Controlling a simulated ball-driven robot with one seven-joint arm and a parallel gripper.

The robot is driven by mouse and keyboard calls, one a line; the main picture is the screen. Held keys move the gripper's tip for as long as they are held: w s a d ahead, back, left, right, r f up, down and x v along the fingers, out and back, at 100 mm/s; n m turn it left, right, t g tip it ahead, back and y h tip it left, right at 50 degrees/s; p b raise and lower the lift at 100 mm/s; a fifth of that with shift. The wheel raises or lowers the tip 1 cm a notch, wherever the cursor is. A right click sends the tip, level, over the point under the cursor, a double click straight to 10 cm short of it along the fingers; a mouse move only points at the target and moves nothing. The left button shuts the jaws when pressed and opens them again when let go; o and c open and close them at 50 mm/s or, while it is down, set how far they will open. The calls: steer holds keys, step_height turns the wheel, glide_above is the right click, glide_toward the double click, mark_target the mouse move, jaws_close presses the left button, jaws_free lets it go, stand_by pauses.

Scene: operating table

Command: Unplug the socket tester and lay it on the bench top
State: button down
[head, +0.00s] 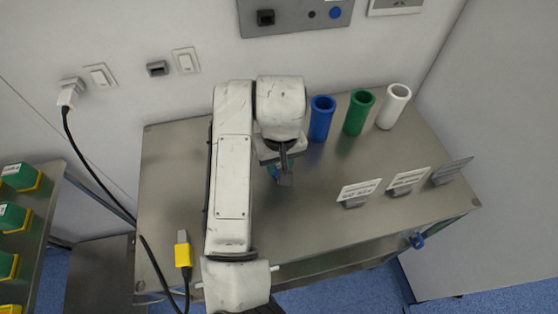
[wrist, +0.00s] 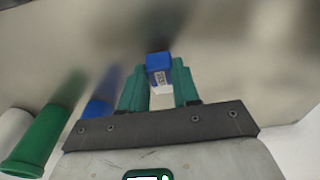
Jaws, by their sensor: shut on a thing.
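My gripper (wrist: 157,72) has green fingers, shut on the socket tester (wrist: 159,62), a small blue block with a white printed label. The tester sticks out past the fingertips, clear of any wall socket. In the head view my gripper (head: 283,178) points down over the steel bench top (head: 320,200), left of the tubes. The tester is mostly hidden there. I cannot tell whether it touches the steel. The wall sockets (head: 186,60) behind the bench hold no tester that I can see.
Blue, green and white tubes (head: 355,115) stand at the back right. Several label stands (head: 358,192) are along the right. A yellow connector (head: 183,256) with a black cable lies at the front left. Bare steel lies between my gripper and the label stands.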

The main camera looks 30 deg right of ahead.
steer(key=c, duration=0.7)
jaws_free()
steer(key=shift+c, duration=0.2)
steer(key=shift+r, duration=0.15)
step_height(320, 180, up, 10)
steer(key=p, duration=0.1)
steer(key=shift+s+a+r, duration=0.15)
steer(key=shift+s+r, duration=0.1)
steer(key=shift+s, duration=0.15)
